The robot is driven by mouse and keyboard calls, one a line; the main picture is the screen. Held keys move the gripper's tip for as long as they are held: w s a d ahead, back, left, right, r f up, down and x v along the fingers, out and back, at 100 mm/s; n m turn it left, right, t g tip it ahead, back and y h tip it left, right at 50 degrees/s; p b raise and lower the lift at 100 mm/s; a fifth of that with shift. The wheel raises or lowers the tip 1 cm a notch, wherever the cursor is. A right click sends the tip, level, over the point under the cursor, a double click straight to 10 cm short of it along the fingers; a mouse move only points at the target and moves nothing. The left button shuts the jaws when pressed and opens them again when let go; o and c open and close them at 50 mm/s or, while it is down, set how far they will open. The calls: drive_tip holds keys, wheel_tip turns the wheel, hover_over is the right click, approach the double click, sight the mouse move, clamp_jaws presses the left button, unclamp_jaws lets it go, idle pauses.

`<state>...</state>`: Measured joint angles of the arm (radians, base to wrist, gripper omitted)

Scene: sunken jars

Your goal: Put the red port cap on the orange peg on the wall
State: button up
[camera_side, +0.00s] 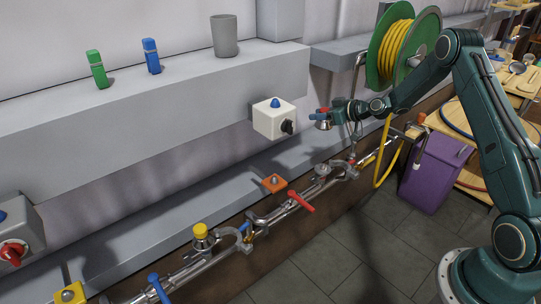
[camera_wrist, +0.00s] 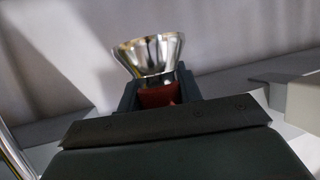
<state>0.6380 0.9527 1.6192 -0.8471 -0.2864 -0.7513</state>
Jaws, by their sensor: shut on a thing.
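The red port cap (camera_side: 323,124) is in my gripper (camera_side: 330,114); it has a red grip part and a flared silver skirt. In the side view it hangs in the air with the skirt downward, right of the white switch box. In the wrist view the silver skirt (camera_wrist: 150,55) shows beyond the dark jaws (camera_wrist: 158,92), with the red part between them. The orange peg (camera_side: 274,183) shows as an orange square plate with a small grey stud, on the lower ledge by the pipes. It is below and left of my gripper, well apart from the cap.
A white switch box (camera_side: 273,118) with a blue button and black knob stands out close left of my gripper. Pipes with a red lever (camera_side: 301,201) and a yellow cap (camera_side: 201,231) run along the lower ledge. A green hose reel (camera_side: 402,45) is behind my arm.

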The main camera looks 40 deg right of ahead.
drive_tip(key=s+a+f, duration=0.2)
drive_tip(key=a, duration=2.2)
drive_tip(key=shift+w+f, duration=0.1)
drive_tip(key=shift+f, duration=0.05)
drive_tip(key=shift+d+f, duration=0.1)
drive_tip(key=shift+f, duration=2.45)
drive_tip(key=shift+f, duration=0.1)
drive_tip(key=shift+f, duration=0.7)
drive_tip(key=shift+f, duration=0.3)
